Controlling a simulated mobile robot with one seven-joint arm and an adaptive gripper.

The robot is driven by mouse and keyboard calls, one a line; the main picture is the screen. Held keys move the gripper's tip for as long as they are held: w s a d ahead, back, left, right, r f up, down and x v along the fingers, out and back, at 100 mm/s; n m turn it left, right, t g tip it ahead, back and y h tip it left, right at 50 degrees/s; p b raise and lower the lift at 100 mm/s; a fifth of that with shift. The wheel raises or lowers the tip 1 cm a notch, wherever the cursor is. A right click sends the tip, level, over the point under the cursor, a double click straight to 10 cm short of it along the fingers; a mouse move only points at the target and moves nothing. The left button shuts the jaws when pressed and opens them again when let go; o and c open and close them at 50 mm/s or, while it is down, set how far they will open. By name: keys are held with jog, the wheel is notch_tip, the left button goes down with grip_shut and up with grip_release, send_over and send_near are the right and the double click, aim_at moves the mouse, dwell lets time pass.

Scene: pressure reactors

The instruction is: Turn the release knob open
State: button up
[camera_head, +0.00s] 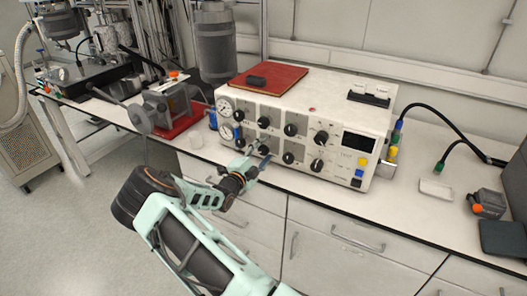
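A white control box (352,104) stands on the bench with two rows of black knobs on its front. The upper row includes knobs at the left (263,122), middle (290,130) and right (321,138). The lower row includes a middle knob (288,158) and a right knob (317,165). The labels are too small to read, so I cannot tell which is the release knob. My gripper (260,158) reaches the lower left of the panel and partly hides a knob there. I cannot tell whether it touches that knob or how far its fingers are apart.
Two round gauges (225,119) sit at the panel's left end. A red book (283,78) with a dark object lies on the box. Hoses (441,118) rise at the right. The bench right of the box has some free room.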

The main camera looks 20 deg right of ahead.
jog(key=v, duration=1.2)
dwell(0.3)
